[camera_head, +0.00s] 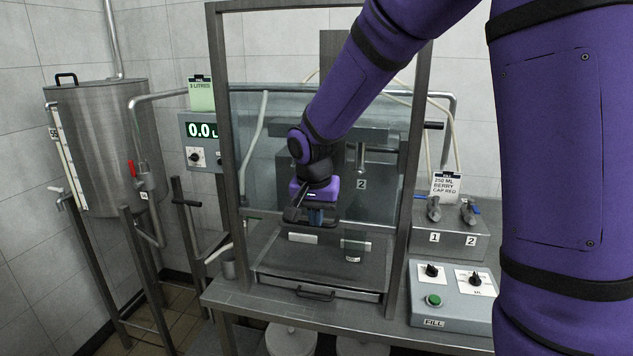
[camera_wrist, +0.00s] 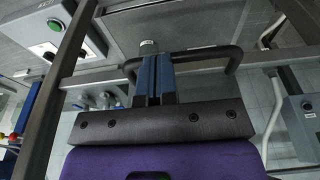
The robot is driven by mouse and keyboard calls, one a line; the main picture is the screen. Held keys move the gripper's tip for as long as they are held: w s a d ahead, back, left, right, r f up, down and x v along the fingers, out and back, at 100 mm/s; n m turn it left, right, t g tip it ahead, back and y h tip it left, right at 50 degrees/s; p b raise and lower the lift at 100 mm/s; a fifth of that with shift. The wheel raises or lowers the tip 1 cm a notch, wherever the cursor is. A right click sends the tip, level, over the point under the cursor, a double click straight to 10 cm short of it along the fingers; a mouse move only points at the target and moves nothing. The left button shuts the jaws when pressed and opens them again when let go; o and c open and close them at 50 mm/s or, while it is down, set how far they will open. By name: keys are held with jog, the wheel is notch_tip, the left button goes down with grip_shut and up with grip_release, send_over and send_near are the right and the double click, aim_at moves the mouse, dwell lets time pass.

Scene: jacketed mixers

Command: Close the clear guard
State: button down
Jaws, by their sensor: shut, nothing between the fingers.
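The clear guard (camera_head: 270,150) is a see-through panel in a tall steel frame (camera_head: 221,150). Its lower edge sits above the deck (camera_head: 320,262), leaving an open gap below. My gripper (camera_head: 316,218) is at the panel's lower part, fingers pointing down and shut with nothing between them. In the wrist view my blue fingers (camera_wrist: 152,60) lie across a dark bar handle (camera_wrist: 210,50), which spans both sides of them. I cannot tell whether they touch it. My wrist and gripper hide part of the handle in the head view.
A fill control box (camera_head: 450,300) with knobs and a green button stands at right. Two numbered valves (camera_head: 450,215) sit behind it. A black handle (camera_head: 316,293) is on the front edge below the deck. A steel tank (camera_head: 105,140) and digital display (camera_head: 202,130) are at left.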

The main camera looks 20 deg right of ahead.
notch_tip(320, 180, down, 22)
jog(key=shift+s+r, duration=0.2)
dwell(0.4)
jog(key=shift+n+t+y, duration=0.4)
jog(key=shift+n+y, duration=0.1)
jog(key=shift+n, duration=0.1)
jog(key=v, duration=0.7)
jog(key=d+v, duration=0.1)
jog(key=v, duration=1.5)
jog(key=shift+s+d, duration=0.2)
jog(key=shift+s, duration=0.15)
jog(key=s+d+r+n+t, duration=0.1)
jog(key=s+r+n, duration=0.2)
jog(key=s+r, duration=0.4)
jog(key=s+d+r+n+t, duration=0.1)
jog(key=s+r, duration=0.6)
jog(key=s, duration=0.8)
jog(key=shift+d+n+t, duration=0.3)
jog(key=shift+d+n, duration=0.55)
jog(key=shift+n, duration=0.15)
